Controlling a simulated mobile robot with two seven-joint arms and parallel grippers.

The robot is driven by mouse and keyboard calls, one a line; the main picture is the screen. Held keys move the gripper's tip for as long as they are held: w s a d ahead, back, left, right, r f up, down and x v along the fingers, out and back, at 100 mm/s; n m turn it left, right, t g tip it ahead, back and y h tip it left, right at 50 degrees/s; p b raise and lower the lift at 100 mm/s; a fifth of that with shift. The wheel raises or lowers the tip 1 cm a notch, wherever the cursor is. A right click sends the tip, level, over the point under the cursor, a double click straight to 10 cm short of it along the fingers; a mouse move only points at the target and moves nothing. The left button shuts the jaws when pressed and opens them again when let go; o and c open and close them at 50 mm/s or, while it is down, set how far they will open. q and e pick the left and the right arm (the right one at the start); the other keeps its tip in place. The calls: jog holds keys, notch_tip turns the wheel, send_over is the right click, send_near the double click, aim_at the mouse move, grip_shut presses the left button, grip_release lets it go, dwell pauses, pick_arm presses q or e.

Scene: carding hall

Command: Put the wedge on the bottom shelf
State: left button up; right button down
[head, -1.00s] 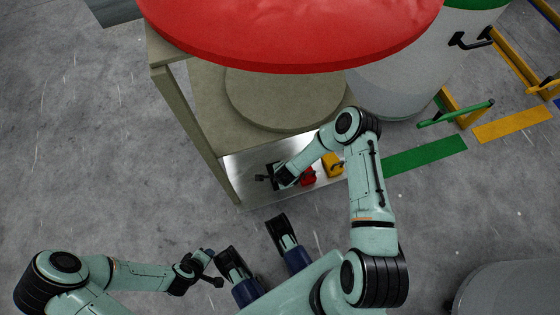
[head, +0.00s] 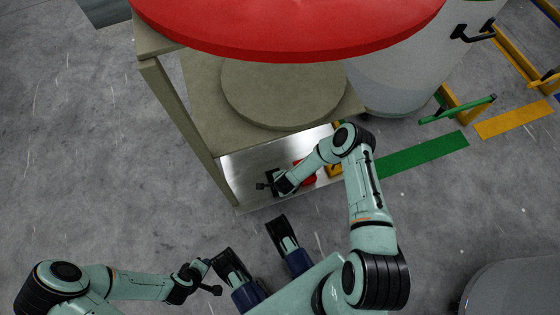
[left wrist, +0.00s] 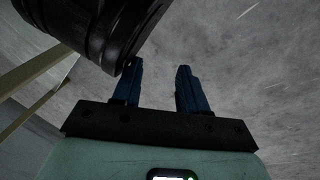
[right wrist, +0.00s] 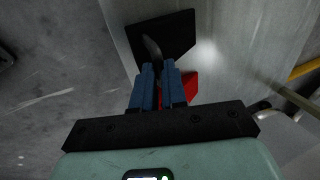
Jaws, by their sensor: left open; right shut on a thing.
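A dark wedge (right wrist: 165,38), with a curved dark handle at its near side, is in the right wrist view just beyond my right fingertips. My right gripper (right wrist: 158,70) is shut on it by that handle. In the head view my right gripper (head: 274,184) is over the front of the pale metal bottom shelf (head: 252,165), and the wedge is a small dark shape there. I cannot tell whether the wedge touches the shelf. My left gripper (left wrist: 160,70) is open and empty, away from the shelf, low over the floor at left in the head view (head: 210,274).
A red object (right wrist: 191,86) is on the shelf close to my right gripper, with a yellow one (head: 335,171) beside it, partly behind my arm. A leg (head: 187,125) and a large red disc (head: 290,25) bound the space above. Floor at left is clear.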

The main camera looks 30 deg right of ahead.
jog(key=c, duration=1.2)
grip_release()
jog(key=shift+f, duration=0.1)
pick_arm(q)
jog(key=shift+s+f, duration=0.1)
pick_arm(e)
jog(key=p+v, duration=0.5)
jog(key=v, duration=0.7)
pick_arm(q)
notch_tip(320, 180, up, 6)
jog(key=s+d, duration=0.1)
jog(key=d, duration=0.2)
jog(key=shift+s+m+h, duration=0.2)
jog(key=shift+m+h, duration=0.1)
pick_arm(e)
jog(key=s+a+r+n+y, duration=0.1)
jog(key=s+a+r+n, duration=0.1)
jog(key=s+n, duration=0.2)
jog(key=s+a+r+n+g+y, duration=0.1)
jog(key=s+r+n, duration=0.1)
jog(key=s+n, duration=0.2)
jog(key=s+a+r+n+y, duration=0.1)
jog(key=s+n, duration=0.3)
jog(key=n, duration=0.4)
jog(key=shift+s+a+r+g, duration=0.3)
jog(key=shift+a+r, duration=0.2)
jog(key=shift+a, duration=0.3)
